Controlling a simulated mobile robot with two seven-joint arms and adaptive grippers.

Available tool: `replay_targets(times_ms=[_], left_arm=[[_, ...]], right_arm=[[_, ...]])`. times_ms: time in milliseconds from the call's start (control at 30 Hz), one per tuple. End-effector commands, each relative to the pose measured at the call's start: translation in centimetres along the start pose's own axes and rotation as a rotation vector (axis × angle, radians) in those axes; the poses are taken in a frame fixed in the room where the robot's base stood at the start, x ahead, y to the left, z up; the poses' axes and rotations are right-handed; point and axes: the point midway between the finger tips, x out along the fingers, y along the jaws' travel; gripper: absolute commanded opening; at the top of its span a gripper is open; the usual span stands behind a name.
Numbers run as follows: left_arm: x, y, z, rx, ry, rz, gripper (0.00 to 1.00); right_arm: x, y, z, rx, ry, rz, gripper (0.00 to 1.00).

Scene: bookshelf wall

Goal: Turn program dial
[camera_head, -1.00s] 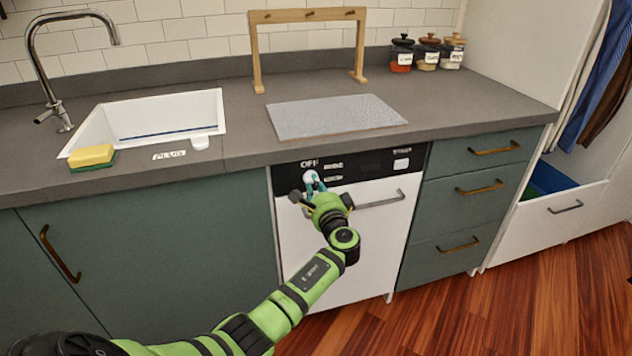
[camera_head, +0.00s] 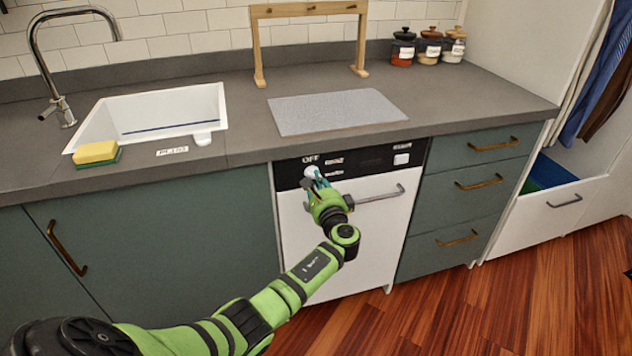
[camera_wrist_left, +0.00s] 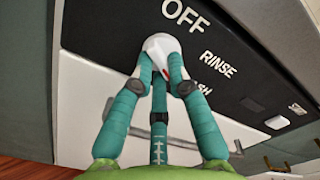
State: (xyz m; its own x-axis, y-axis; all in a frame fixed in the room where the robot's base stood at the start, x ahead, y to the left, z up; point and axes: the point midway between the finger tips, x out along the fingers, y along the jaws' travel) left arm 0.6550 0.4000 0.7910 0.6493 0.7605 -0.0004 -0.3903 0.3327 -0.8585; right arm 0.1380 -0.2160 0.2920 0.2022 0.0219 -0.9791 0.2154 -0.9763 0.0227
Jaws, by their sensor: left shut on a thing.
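The program dial is a white knob on the black control panel of the white dishwasher (camera_head: 365,222), below the counter. In the left wrist view the dial (camera_wrist_left: 161,43) has a red mark and sits between my left fingertips. The panel labels OFF, RINSE and one ending in "SH" show beside it. My left gripper (camera_head: 315,177) is at the panel's left part, and it also shows in the left wrist view (camera_wrist_left: 163,68), its teal fingers shut on the dial. The fingers hide part of the dial. My right gripper is not in view.
The dishwasher handle (camera_head: 380,194) runs just right of my gripper. A white button (camera_head: 402,159) is at the panel's right. The counter edge overhangs above, with a grey board (camera_head: 337,111), sink (camera_head: 205,110) and sponge (camera_head: 95,152). Drawers (camera_head: 470,185) stand to the right.

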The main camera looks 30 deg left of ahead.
Motion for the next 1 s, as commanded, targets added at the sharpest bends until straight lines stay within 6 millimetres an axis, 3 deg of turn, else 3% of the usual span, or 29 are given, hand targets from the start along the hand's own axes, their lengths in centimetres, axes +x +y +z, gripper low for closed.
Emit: replay_targets(times_ms=[133, 200, 233, 667, 833, 1000], left_arm=[[0.1, 0.1, 0.1, 0.004, -0.002, 0.001, 0.0], [0.1, 0.1, 0.1, 0.004, -0.002, 0.001, 0.37], [0.1, 0.1, 0.1, 0.003, -0.002, 0.001, 0.41], [-0.7, 0.1, -0.1, 0.001, 0.002, -0.001, 0.41], [-3.4, 0.1, 0.0, -0.001, 0.003, 0.0, 0.41], [-7.2, 0.1, -0.1, 0.0, 0.003, 0.0, 0.41]], right_arm=[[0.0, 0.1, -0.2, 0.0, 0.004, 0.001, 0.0], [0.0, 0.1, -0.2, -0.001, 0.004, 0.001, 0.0], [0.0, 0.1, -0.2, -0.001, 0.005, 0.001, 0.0], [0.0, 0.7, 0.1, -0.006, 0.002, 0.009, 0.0], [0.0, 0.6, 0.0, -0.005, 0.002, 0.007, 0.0], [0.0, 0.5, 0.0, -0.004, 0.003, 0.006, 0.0]])
